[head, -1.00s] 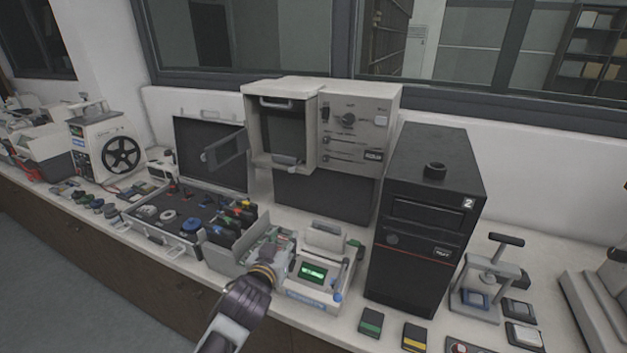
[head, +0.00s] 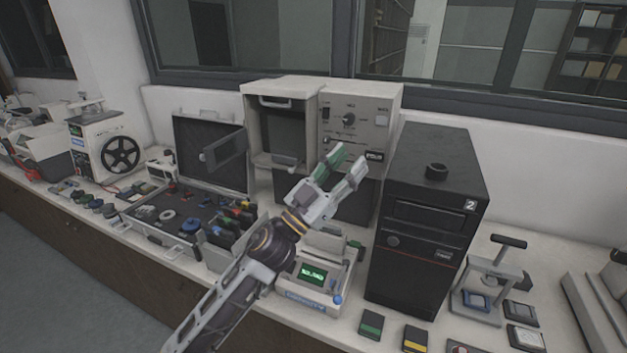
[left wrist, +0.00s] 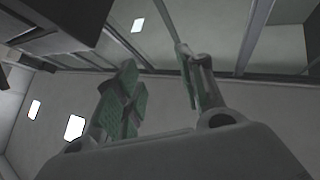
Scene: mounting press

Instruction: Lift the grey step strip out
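My left gripper (head: 342,170) is raised in front of the grey cabinet with the dial panel (head: 352,125). Its two green-padded fingers are apart and point up and to the right. The left wrist view also shows the gripper (left wrist: 157,85), with nothing between the fingers. I cannot make out the grey step strip for certain in either view. The left arm and gripper hide part of the bench between the open black case (head: 150,213) and the small device with a green display (head: 318,292). My right gripper is not in view.
A tall black tower marked 2 (head: 415,265) stands right of the display device. A small press (head: 487,278) and several small blocks are further right. A machine with a black wheel (head: 98,150) stands at the left. The bench front is narrow.

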